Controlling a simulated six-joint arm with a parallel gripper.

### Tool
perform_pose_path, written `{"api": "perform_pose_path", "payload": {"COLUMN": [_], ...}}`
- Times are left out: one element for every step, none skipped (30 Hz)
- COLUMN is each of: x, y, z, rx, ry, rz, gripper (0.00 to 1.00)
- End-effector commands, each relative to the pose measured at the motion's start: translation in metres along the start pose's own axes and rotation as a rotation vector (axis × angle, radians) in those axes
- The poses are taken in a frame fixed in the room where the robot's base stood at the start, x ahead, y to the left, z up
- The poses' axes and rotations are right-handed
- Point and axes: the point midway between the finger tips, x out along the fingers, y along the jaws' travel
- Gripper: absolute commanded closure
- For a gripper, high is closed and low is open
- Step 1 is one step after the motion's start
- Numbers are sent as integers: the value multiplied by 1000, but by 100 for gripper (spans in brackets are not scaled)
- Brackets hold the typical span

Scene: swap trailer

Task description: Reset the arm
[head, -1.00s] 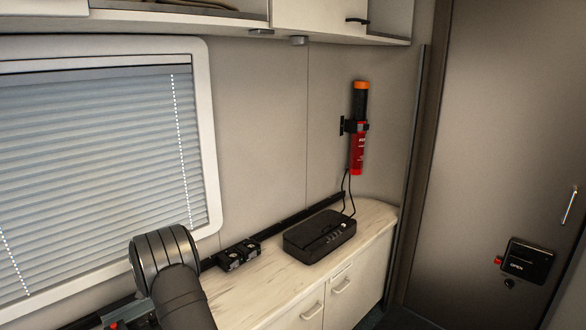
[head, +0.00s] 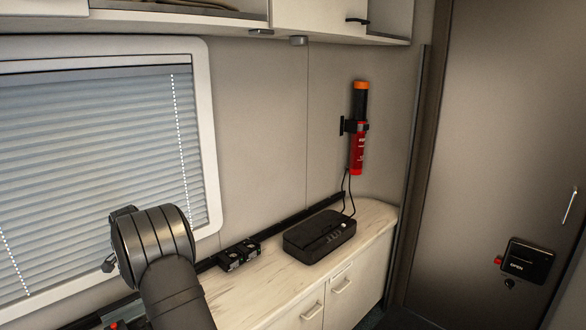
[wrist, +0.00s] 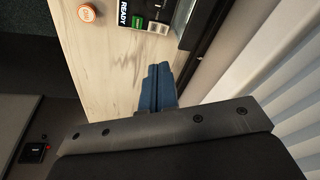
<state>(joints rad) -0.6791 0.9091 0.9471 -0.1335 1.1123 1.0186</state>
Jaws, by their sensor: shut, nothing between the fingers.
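My gripper (wrist: 160,86) shows in the wrist view with its two blue fingers together and nothing between them. The fingers point over the pale wood counter (wrist: 115,70), apart from the orange button and the panel. In the head view my dark arm rises at the lower left, in front of the window. The fingers cannot be made out there.
In the wrist view an orange round button (wrist: 87,12) and a panel marked READY (wrist: 140,15) lie ahead. Window blinds (wrist: 285,90) are close on the right. A black box (head: 320,236), a small black device (head: 239,254) and a wall-mounted red cylinder (head: 358,140) are farther right in the head view.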

Motion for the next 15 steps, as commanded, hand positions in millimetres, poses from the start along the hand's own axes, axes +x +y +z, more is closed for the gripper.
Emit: {"api": "perform_pose_path", "payload": {"x": [-4, -7, -9, -11, -12, -14, -15, -16, -17, -18, -18, -18, -18, -18, -19], "y": [0, 0, 0, 0, 0, 0, 0, 0, 0, 0, 0, 0, 0, 0, 0], "z": [1, 2, 2, 2, 3, 3, 4, 4, 4, 4, 4, 4, 4, 4, 4], "rx": [26, 41, 62, 75, 87, 101, 110, 117, 125, 130, 134, 137, 138, 139, 139], "ry": [4, 6, 8, 10, 11, 13, 14, 15, 16, 17, 18, 18, 18, 18, 18], "rz": [-1, -1, -2, -2, -1, -1, -1, -1, -1, -1, -2, -2, -2, -2, -2], "gripper": [100, 100, 100, 100, 100, 100, 100, 100, 100, 100, 100, 100, 100, 100, 100]}}
